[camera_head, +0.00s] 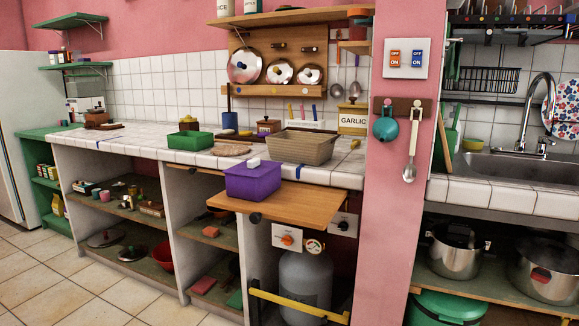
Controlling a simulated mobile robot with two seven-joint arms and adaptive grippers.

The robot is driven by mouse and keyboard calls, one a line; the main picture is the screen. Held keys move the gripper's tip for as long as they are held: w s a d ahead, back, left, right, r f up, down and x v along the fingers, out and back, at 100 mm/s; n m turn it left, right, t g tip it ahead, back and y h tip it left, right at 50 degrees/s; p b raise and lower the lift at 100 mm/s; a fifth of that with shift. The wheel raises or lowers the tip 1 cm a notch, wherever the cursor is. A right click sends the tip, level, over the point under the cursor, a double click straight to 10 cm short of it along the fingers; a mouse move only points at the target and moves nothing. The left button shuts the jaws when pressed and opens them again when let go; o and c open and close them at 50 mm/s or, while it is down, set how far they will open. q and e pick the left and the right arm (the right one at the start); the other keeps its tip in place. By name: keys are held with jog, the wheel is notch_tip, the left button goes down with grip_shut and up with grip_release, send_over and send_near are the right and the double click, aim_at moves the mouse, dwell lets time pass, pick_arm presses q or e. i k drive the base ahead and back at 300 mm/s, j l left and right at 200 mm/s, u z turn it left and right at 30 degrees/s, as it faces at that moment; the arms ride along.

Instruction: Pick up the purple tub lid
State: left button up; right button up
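A purple tub (253,185) stands on a pull-out wooden board (300,208) below the white tiled counter. Its purple lid (266,168) appears to sit on top, with a small white knob (253,163) near the middle. I cannot tell how tightly the lid sits. Neither of my grippers is in view.
A tan rectangular tub (303,149) and a green tub (190,141) stand on the counter (140,142) behind the purple tub. A gas cylinder (305,280) stands under the board. A pink pillar (388,220) rises to the right. The board's right part is clear.

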aim_at(255, 168)
jog(key=j+z, duration=0.15)
jog(key=z, duration=0.3)
jog(key=i+j+z, duration=0.1)
jog(key=j+z, duration=0.15)
jog(key=z, duration=0.2)
jog(key=j+z, duration=0.15)
jog(key=z, duration=0.35)
jog(key=j+z, duration=0.2)
jog(key=j, duration=0.15)
jog(key=k+j+z, duration=0.1)
jog(key=j+z, duration=0.15)
jog(key=k+j+z, duration=0.2)
jog(key=j, duration=0.25)
jog(key=k+j+z, duration=0.1)
jog(key=j, duration=0.25)
jog(key=k+j+z, duration=0.1)
jog(key=j, duration=0.3)
jog(key=k+j+z, duration=0.1)
jog(key=j, duration=0.25)
jog(key=k+j, duration=0.15)
jog(key=j, duration=0.2)
jog(key=k+j, duration=0.35)
jog(key=j, duration=0.3)
